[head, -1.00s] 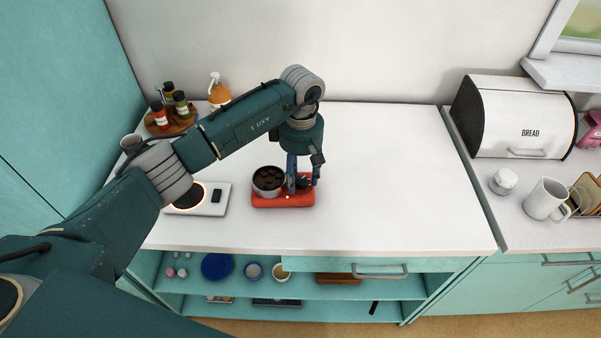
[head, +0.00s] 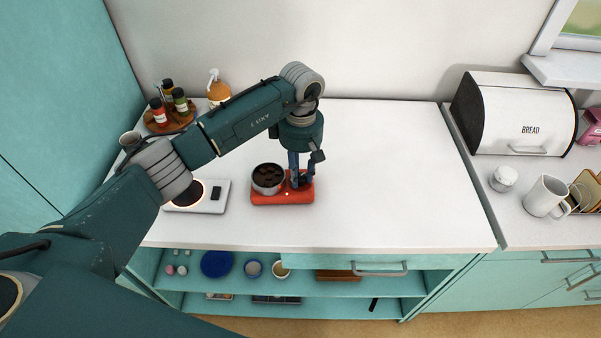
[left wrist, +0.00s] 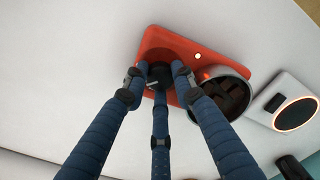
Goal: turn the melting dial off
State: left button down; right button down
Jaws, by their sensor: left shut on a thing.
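The red melting device (head: 268,199) stands on the white counter with a metal pot (head: 268,187) of dark chunks on its left part. Its black dial (left wrist: 160,75) shows in the left wrist view, between my fingers, on the red body (left wrist: 165,40). A small light (left wrist: 197,56) glows on the device. My left gripper (head: 301,182) reaches down from above onto the right part of the device. In the left wrist view its blue fingers (left wrist: 158,78) are closed around the dial. The dial's pointer setting is hard to read. My right gripper is not in view.
A white hot plate (head: 215,205) with a glowing ring stands left of the device. A wooden tray of bottles (head: 180,127) and a pump bottle (head: 219,93) are at the back left. The counter to the right is clear up to the bread box (head: 510,115).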

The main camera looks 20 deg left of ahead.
pick_arm(q)
jog(key=shift+n+b, duration=0.3)
jog(key=shift+f+n+b, duration=0.1)
jog(key=shift+n+b, duration=0.6)
jog(key=shift+n, duration=0.1)
jog(key=shift+n+b, duration=0.95)
jog(key=shift+n, duration=0.25)
jog(key=shift+n+b, duration=1.2)
jog(key=shift+n, duration=1)
jog(key=c, duration=1.4)
grip_release()
jog(key=shift+s, duration=0.1)
